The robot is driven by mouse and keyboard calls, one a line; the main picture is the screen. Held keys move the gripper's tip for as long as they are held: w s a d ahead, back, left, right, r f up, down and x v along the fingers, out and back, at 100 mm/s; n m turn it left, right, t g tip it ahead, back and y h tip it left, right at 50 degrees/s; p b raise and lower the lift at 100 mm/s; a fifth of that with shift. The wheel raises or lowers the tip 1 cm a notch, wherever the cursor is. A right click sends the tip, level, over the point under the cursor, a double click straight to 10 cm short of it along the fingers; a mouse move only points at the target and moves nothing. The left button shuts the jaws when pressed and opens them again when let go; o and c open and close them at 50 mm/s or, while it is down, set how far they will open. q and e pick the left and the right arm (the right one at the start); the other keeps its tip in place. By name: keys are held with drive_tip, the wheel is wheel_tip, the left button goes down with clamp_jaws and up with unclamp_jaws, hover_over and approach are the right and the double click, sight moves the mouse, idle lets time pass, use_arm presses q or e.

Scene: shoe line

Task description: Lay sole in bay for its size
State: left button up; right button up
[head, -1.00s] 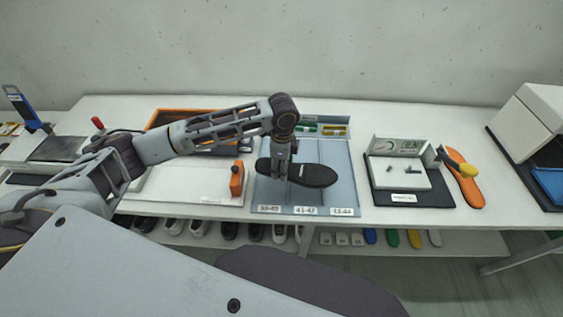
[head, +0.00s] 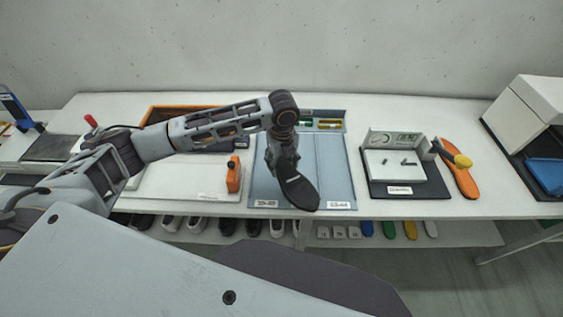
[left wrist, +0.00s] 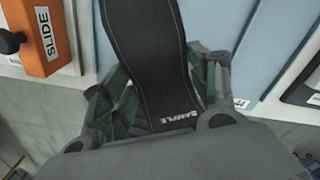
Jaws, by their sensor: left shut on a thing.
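My left gripper (head: 283,162) is shut on a black sole (head: 303,192) above the blue-grey bay tray (head: 336,165). In the left wrist view the sole (left wrist: 150,45) lies between the two green fingers of the gripper (left wrist: 168,80), and its near end reads "SAMPLE". In the head view the sole points toward the tray's front edge, across the middle bay. It hides the middle label. The left label (head: 266,203) seems to read 39-40 and the right label (head: 338,205) 43-44. I cannot tell whether the sole touches the tray. My right gripper is not in view.
An orange block (head: 234,174) marked SLIDE stands left of the tray on a white board (head: 190,185). A gauge on a dark base (head: 396,182) and an orange sole (head: 458,170) are to the right. Shoes (head: 226,227) stand on the lower shelf.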

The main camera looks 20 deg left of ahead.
use_arm(q)
drive_tip(key=m, duration=0.4)
drive_tip(key=shift+d+m, duration=0.15)
drive_tip(key=shift+m, duration=0.25)
drive_tip(key=shift+m, duration=0.5)
drive_tip(key=shift+w, duration=0.1)
drive_tip(key=shift+r, duration=0.1)
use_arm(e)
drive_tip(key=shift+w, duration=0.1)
